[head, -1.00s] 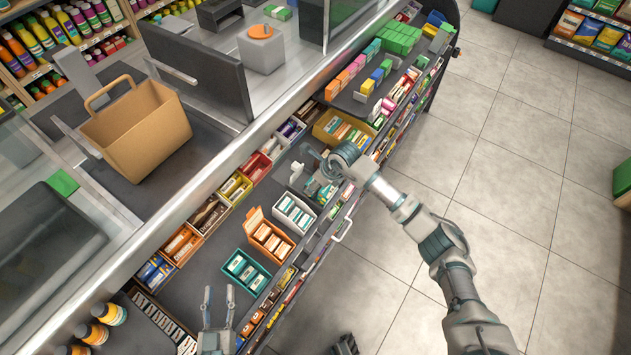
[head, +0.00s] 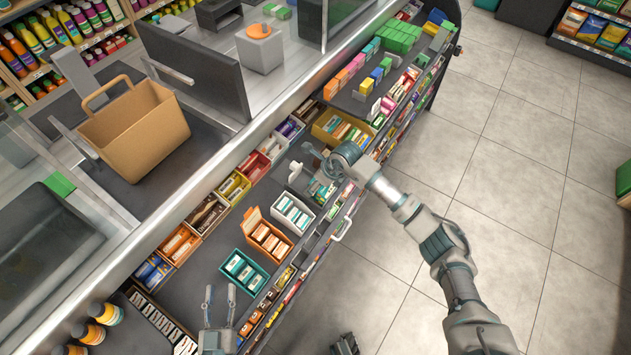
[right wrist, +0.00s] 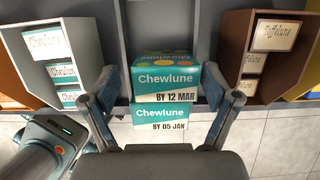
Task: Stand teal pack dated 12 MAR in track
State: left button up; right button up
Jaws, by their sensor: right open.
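The teal Chewlune pack marked BY 12 MAR (right wrist: 167,82) is in the middle of the right wrist view. Its top and printed front show. A second teal pack marked BY 05 JAN (right wrist: 161,117) shows just below it; I cannot tell whether they touch. My right gripper (right wrist: 165,88) is open, with one finger on each side of the 12 MAR pack and no clear grip. In the head view my right gripper (head: 312,178) is over the counter's front edge, partly hiding the packs there. My left gripper (head: 220,298) is open and empty at the bottom of the head view.
A white box (right wrist: 62,60) of Chewlune packs and a brown box (right wrist: 268,55) of Toffelune packs flank the gripper. On the counter stand an orange box (head: 252,217) and a teal tray (head: 226,272). Bare grey counter (head: 205,262) lies left of the teal tray.

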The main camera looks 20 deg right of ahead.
jog(key=shift+d, duration=0.25)
jog(key=shift+s+a+r+p, duration=0.1)
jog(key=shift+s+r+p, duration=0.1)
jog(key=shift+r+p, duration=0.4)
jog(key=shift+s+r+p, duration=0.2)
jog(key=shift+r+p, duration=0.2)
jog(key=shift+r, duration=0.25)
jog(key=shift+d+p+v, duration=0.15)
jog(key=shift+p+v, duration=0.35)
jog(key=shift+v, duration=0.1)
jog(key=shift+d+p+v, duration=0.15)
jog(key=shift+p+v, duration=0.3)
jog(key=shift+v, duration=0.15)
jog(key=shift+p+v, duration=0.9)
jog(key=shift+v, duration=0.1)
pick_arm(q)
notch_tip(320, 180, up, 8)
jog(key=shift+t, duration=0.4)
pick_arm(e)
jog(key=shift+s+a, duration=0.1)
jog(key=shift+a, duration=0.05)
pick_arm(q)
jog(key=shift+w+r, duration=0.1)
pick_arm(e)
jog(key=shift+f, duration=0.1)
jog(key=shift+o, duration=1.2)
